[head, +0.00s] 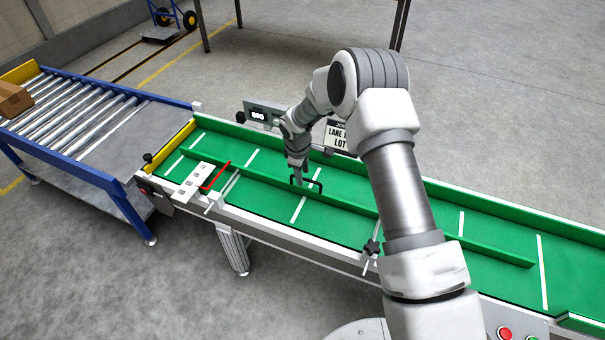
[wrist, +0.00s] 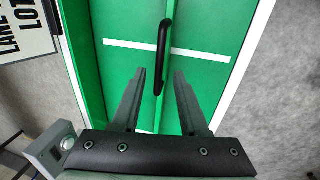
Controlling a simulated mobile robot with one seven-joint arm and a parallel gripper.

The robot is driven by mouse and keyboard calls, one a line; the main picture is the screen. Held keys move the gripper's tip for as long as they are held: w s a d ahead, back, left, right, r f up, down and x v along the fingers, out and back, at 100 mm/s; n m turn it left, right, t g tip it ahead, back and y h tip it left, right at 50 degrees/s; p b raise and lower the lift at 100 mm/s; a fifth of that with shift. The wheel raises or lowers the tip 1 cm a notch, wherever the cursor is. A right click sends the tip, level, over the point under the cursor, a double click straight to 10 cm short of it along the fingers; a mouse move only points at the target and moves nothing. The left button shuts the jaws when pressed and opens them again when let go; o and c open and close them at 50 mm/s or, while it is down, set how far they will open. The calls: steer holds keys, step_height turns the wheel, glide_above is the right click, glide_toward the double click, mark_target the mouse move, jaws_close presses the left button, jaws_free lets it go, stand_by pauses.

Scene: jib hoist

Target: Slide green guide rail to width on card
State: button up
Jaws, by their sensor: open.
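The green guide rail (head: 345,203) runs lengthwise over the green belt, and its black handle (head: 320,187) stands up on it. In the wrist view the handle (wrist: 162,45) runs from above my fingertips down between them. My gripper (head: 298,168) is open just at the handle; in the wrist view the fingers (wrist: 160,74) lie either side of its near end. I cannot tell whether they touch it.
A white scale plate (head: 193,182) with a red bar (head: 215,177) sits left of the handle. A black knob (head: 372,247) is on the near edge. A roller table (head: 75,115) carries a cardboard box (head: 13,100) at left.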

steer(key=s+a+r+p, duration=0.1)
steer(key=s+r+p, duration=0.2)
steer(key=r, duration=1.3)
steer(key=shift+r, duration=0.2)
steer(key=s+d+r+m+t+p, duration=0.1)
steer(key=s+d+r+m+p, duration=0.35)
steer(key=r, duration=0.75)
steer(key=s+d+r+m+t+p, duration=0.1)
steer(key=s+d+r+m, duration=0.1)
steer(key=s+d+r, duration=0.8)
steer(key=s+d+r+m+p, duration=0.2)
steer(key=s+r+m, duration=0.1)
steer(key=s+r, duration=0.3)
steer(key=s+d+r+m+t+p, duration=0.1)
steer(key=s+r+m+p, duration=0.2)
steer(key=s+r, duration=0.3)
steer(key=s+m, duration=0.1)
steer(key=s, duration=0.4)
steer(key=shift+d+r+t+y, duration=0.3)
steer(key=shift+d+r+y, duration=0.05)
steer(key=shift+d+y, duration=0.05)
steer(key=shift+s+d+m, duration=0.1)
steer(key=shift+d+m, duration=0.05)
steer(key=shift+m, duration=0.2)
